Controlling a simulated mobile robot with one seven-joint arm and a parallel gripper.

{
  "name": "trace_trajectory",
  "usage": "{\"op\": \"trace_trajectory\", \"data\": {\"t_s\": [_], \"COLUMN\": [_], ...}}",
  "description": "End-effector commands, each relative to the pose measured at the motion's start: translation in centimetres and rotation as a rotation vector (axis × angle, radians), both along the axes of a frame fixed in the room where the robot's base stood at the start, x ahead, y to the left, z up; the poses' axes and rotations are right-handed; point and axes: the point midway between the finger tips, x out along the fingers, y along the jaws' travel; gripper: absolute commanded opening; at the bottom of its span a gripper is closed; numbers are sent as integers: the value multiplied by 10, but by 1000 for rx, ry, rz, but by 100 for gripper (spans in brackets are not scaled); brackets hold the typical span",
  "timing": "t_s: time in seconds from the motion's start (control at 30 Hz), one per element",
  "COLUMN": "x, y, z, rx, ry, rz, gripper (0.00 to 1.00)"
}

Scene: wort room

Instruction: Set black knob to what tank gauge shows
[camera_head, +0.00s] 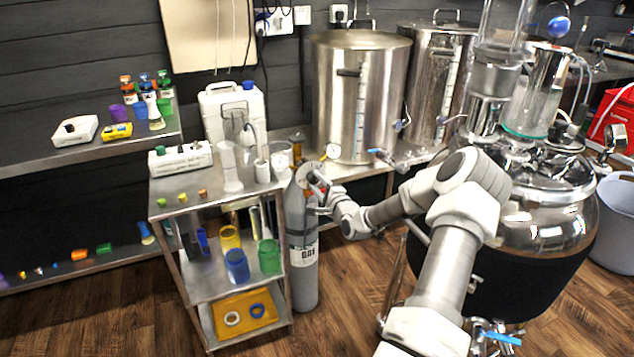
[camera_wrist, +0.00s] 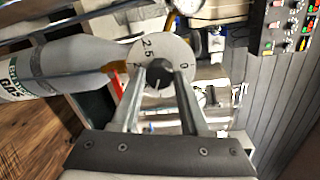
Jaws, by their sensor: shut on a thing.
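The black knob (camera_wrist: 158,69) sits in front of a pale round scale disc (camera_wrist: 148,50) marked 2.5 and 0 in the wrist view. My gripper (camera_wrist: 161,76) is shut on the knob, one finger on each side. In the head view my gripper (camera_head: 318,181) is at the top of the grey gas bottle (camera_head: 303,245), by the disc (camera_head: 306,174). The knob's pointer direction is hard to read. A small round gauge (camera_head: 333,151) sits low on the front steel tank (camera_head: 357,85); its reading is too small to tell.
Wooden floor (camera_head: 345,310) is clear in front of the bottle.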

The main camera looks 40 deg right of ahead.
Motion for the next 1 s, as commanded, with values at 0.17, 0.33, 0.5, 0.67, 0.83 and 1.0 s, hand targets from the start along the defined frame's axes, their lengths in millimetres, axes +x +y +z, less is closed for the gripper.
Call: {"op": "trace_trajectory", "data": {"t_s": [0.17, 0.33, 0.5, 0.67, 0.83, 1.0], "x": [-1, -1, -1, 0, -1, 0], "y": [-1, -1, -1, -1, -2, -1], "z": [0, -1, -1, 0, 0, 0], "rx": [163, 309, 428, 511, 567, 591], "ry": [-40, -75, -103, -123, -137, -143], "rz": [-2, -1, 0, 0, 0, 1], "gripper": [0, 0, 0, 0, 0, 0]}}
